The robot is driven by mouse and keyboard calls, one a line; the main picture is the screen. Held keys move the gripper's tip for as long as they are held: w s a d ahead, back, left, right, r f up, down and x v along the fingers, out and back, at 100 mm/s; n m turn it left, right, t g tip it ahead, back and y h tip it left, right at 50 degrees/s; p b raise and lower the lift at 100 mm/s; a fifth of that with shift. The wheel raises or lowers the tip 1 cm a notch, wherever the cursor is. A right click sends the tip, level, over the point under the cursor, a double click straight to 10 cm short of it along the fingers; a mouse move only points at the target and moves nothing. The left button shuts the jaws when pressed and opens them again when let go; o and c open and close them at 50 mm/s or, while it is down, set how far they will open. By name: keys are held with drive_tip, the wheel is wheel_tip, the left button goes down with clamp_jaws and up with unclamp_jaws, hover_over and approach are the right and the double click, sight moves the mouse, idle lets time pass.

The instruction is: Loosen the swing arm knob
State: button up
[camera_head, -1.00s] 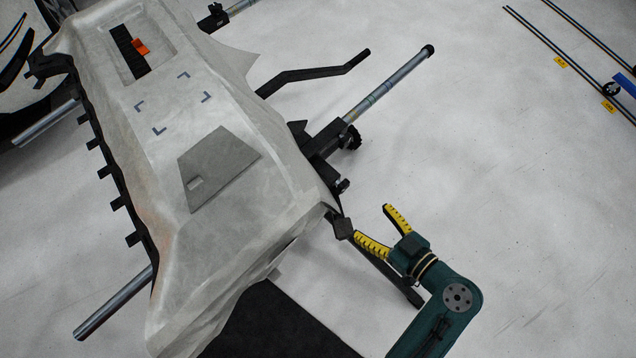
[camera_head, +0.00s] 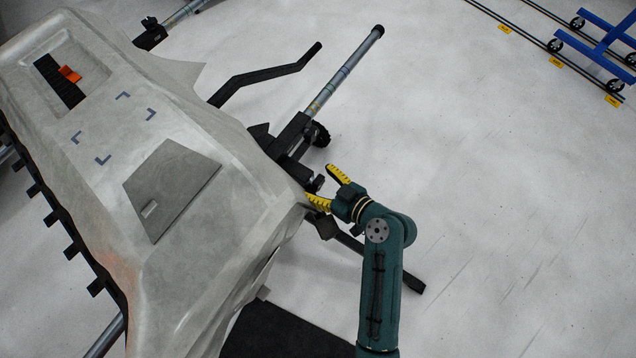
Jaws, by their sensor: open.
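A grey tube (camera_head: 345,70) sticks out from the covered part through a black clamp (camera_head: 291,134). A round, ridged black knob (camera_head: 320,136) sits on the clamp's right side. A smaller black knob-like piece (camera_head: 317,183) sits lower at the clamp's near end. I cannot tell for certain which is the swing arm knob. My gripper (camera_head: 321,184) is open, its two yellow fingers apart and pointing up-left. The smaller piece appears between or just before the fingertips; contact cannot be told. The round knob is beyond the upper finger, apart from it.
The large wrapped grey panel (camera_head: 215,235) fills the left, its edge close to my lower finger. A black bar (camera_head: 385,262) with a dark block (camera_head: 326,227) runs below my gripper. A bent black bar (camera_head: 265,77) lies above. The floor to the right is clear; a blue cart (camera_head: 600,45) stands far right.

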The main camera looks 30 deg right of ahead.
drive_tip(key=shift+w, duration=0.1)
drive_tip(key=c, duration=1.2)
drive_tip(key=shift+o, duration=0.2)
drive_tip(key=shift+a+f+n+b, duration=0.15)
drive_tip(key=shift+f+n+b, duration=0.3)
drive_tip(key=shift+b, duration=0.55)
drive_tip(key=shift+n+t+h+b, duration=0.35)
drive_tip(key=shift+t+h+b, duration=0.05)
drive_tip(key=shift+b, duration=0.05)
drive_tip(key=shift+r+n, duration=0.3)
drive_tip(key=shift+r, duration=0.05)
drive_tip(key=o, duration=1.2)
drive_tip(key=shift+c, duration=0.2)
drive_tip(key=v, duration=1.2)
